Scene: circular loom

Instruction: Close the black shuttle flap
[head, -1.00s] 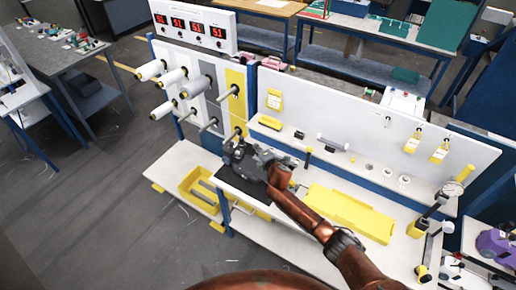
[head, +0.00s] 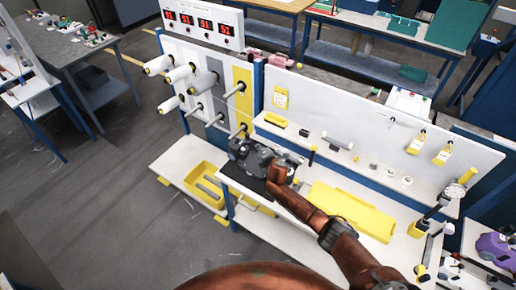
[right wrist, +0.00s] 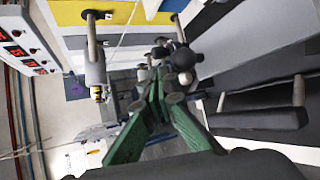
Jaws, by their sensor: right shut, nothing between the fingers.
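In the head view my right arm reaches in from the lower right to a dark grey and black cluster (head: 252,155) at the left end of the bench. There the gripper and the black shuttle are hard to tell apart. In the right wrist view the green fingers of my right gripper (right wrist: 165,92) are shut and empty, close together at their tips. Just beyond them are round black knobs (right wrist: 182,58). A black part (right wrist: 262,119) with a grey post lies to their right, apart from the fingers. I cannot tell which black part is the flap. My left gripper is not in view.
Several bobbins on pegs (head: 158,65) stick out from the panel beside the cluster. A yellow bin (head: 205,187) is at the lower left. A yellow tray (head: 350,212) lies on the bench to the right. The grey floor at the left is clear.

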